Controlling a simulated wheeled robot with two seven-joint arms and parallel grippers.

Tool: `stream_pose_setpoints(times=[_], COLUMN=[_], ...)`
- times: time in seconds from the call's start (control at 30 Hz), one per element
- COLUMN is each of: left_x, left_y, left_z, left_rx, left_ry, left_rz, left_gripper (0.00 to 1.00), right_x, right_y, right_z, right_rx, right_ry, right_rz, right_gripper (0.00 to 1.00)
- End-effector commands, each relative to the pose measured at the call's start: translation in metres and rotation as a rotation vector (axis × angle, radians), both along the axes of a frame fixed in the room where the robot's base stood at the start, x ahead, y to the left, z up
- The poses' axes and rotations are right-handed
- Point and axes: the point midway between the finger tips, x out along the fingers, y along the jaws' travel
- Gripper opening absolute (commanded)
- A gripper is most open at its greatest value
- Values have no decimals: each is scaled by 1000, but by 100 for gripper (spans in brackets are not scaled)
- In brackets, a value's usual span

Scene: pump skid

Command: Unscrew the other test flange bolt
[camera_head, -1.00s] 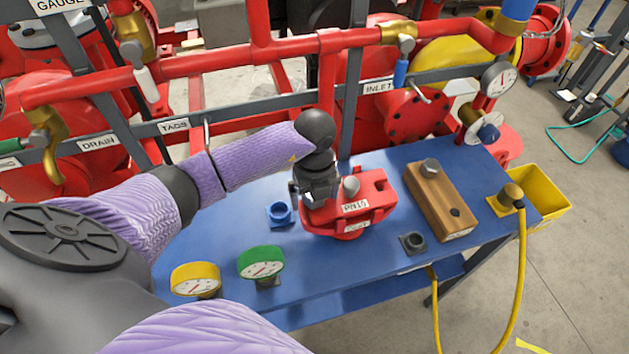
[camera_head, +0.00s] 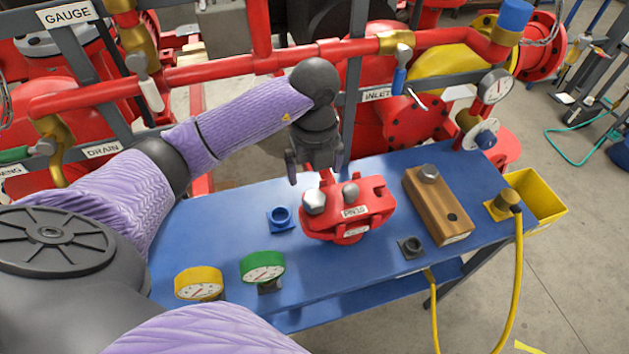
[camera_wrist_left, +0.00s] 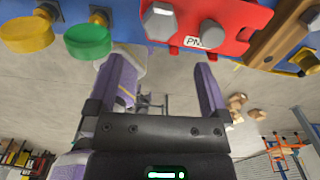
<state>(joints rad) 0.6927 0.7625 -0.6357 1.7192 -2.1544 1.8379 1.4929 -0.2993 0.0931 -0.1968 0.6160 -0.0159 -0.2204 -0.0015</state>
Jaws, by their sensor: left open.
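The red test flange (camera_head: 372,209) sits on the blue bench, with a label on its front. Two grey hex bolts stand on it, a left bolt (camera_head: 314,202) and a right bolt (camera_head: 350,195). My left gripper (camera_head: 314,170) is open and empty, above and behind the left bolt, apart from it. In the left wrist view the flange (camera_wrist_left: 225,14) is at the top edge, with one bolt (camera_wrist_left: 160,20) and the other bolt (camera_wrist_left: 212,34) beyond my spread fingers (camera_wrist_left: 163,72). My right gripper is not visible.
A wooden block (camera_head: 428,200) at the right holds one bolt (camera_head: 429,172) and has an empty hole. A blue socket (camera_head: 280,218), a dark socket (camera_head: 411,246), a yellow gauge (camera_head: 198,284) and a green gauge (camera_head: 262,266) stand on the bench (camera_head: 225,230). Red pipes run behind.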

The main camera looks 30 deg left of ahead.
Motion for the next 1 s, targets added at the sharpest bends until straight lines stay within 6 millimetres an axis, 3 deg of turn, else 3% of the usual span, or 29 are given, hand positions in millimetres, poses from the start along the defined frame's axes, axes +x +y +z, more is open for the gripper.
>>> stream_pose_setpoints(times=[0.27, 0.37, 0.6, 0.7, 0.83, 1.0], left_x=[1, 4, 7, 5, 3, 2], left_y=[0, 0, 0, 1, 2, 2], left_z=[-2, -5, -8, -6, -4, -11], left_rx=[0, 0, 8, 8, 3, -3], left_ry=[-1, -9, -10, -5, -2, 0], left_rz=[-59, -383, -1765, -2239, -2620, -2752], left_gripper=[100, 100, 100, 100, 100, 100], right_x=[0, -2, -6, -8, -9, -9], right_y=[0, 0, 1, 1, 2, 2], right_z=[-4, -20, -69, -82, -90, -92], right_rx=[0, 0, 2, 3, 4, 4], right_ry=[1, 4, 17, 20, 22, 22], right_rz=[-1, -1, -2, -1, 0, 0], right_gripper=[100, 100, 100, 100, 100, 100])
